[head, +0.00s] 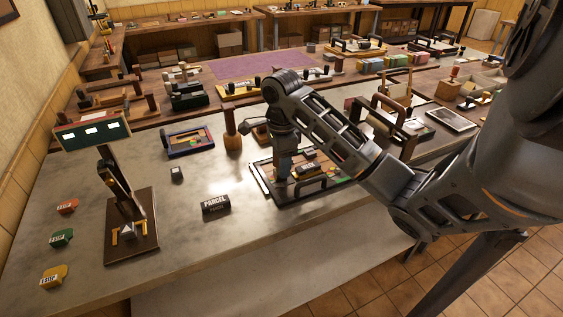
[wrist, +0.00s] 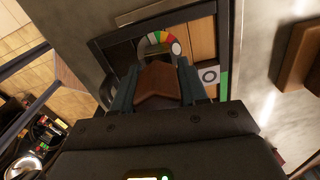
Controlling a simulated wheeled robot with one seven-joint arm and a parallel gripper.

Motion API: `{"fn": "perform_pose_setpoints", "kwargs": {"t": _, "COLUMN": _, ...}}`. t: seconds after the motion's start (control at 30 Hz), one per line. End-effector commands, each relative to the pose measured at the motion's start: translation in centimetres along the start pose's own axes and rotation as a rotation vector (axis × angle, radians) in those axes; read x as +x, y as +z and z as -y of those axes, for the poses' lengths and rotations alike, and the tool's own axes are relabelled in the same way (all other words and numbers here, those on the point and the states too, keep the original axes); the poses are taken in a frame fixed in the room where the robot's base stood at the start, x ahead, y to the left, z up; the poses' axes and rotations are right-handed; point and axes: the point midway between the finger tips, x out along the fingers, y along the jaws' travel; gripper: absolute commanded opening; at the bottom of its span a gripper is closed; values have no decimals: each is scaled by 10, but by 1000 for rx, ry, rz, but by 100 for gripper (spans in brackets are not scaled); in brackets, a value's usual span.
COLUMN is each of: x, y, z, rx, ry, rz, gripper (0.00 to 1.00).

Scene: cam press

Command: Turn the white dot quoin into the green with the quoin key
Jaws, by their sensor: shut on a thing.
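My gripper (head: 283,176) points down over a dark-framed forme (head: 260,180) on the bench. In the wrist view my gripper (wrist: 157,88) is shut on a brown wooden handle, which I take to be the quoin key (wrist: 158,84). The key's lower end is hidden. The quoin body under the key is mostly hidden.
Right of the handle lie a pale block with a ringed mark (wrist: 209,75) and a green strip (wrist: 223,84). A black PARCEL block (head: 216,204) and a small press (head: 130,225) stand left of the forme. Clear bench lies between them.

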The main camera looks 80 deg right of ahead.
Motion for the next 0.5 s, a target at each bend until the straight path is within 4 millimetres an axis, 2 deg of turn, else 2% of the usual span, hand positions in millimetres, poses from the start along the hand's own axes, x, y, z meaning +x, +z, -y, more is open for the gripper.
{"fn": "perform_pose_setpoints", "kwargs": {"t": 0.5, "x": -2, "y": -1, "z": 0, "rx": -55, "ry": -1, "rz": -1, "gripper": 6}}
